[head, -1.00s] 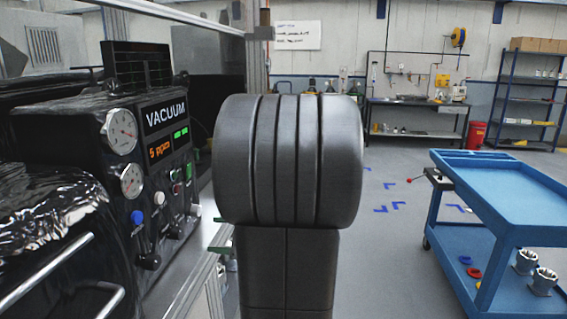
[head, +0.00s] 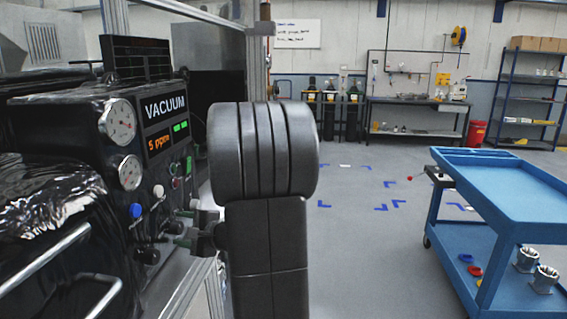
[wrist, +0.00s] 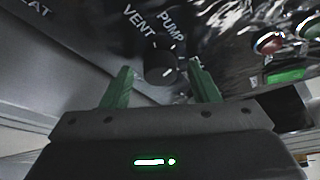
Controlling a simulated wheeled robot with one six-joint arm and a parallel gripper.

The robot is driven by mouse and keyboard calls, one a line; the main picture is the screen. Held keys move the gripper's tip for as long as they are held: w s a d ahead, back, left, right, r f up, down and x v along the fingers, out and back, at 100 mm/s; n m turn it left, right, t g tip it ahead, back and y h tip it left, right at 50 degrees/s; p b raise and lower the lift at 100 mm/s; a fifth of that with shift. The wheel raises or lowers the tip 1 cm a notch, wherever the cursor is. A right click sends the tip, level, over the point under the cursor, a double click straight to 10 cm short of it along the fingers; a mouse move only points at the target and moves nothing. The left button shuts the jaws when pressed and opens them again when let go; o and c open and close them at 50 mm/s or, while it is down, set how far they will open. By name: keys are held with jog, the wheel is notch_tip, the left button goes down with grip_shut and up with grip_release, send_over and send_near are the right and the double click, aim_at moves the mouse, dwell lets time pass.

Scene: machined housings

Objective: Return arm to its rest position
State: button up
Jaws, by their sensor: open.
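My gripper (head: 187,228) is beside the front of the vacuum panel in the head view, partly behind my own dark arm. In the wrist view its two green fingers (wrist: 162,86) are spread open, with nothing held between them. A dark round knob (wrist: 160,68) on the panel shows between and just beyond the fingertips. Labels VENT and PUMP stand beside it. I cannot tell for sure whether the fingers touch the knob; a gap shows on both sides.
The vacuum panel (head: 118,160) with gauges, buttons and knobs stands close on the left. Shiny wrapped equipment with metal handles is at lower left. A blue cart (head: 500,200) stands at right, with metal housings (head: 545,279) on its lower shelf. Open floor lies between.

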jog(key=n+b, duration=0.2)
jog(key=n+t+y+b, duration=0.1)
jog(key=n+b, duration=0.1)
jog(key=shift+s+f+n+t, duration=0.1)
jog(key=shift+f+n+t, duration=0.2)
jog(key=shift+f, duration=0.05)
jog(key=shift+s+d+n+b, duration=0.1)
jog(key=shift+d+n+b, duration=0.2)
jog(key=shift+b, duration=0.1)
jog(key=b+v, duration=0.1)
jog(key=v, duration=0.8)
jog(key=shift+y, duration=0.3)
jog(key=shift+s+d, duration=0.1)
jog(key=shift+d, duration=0.15)
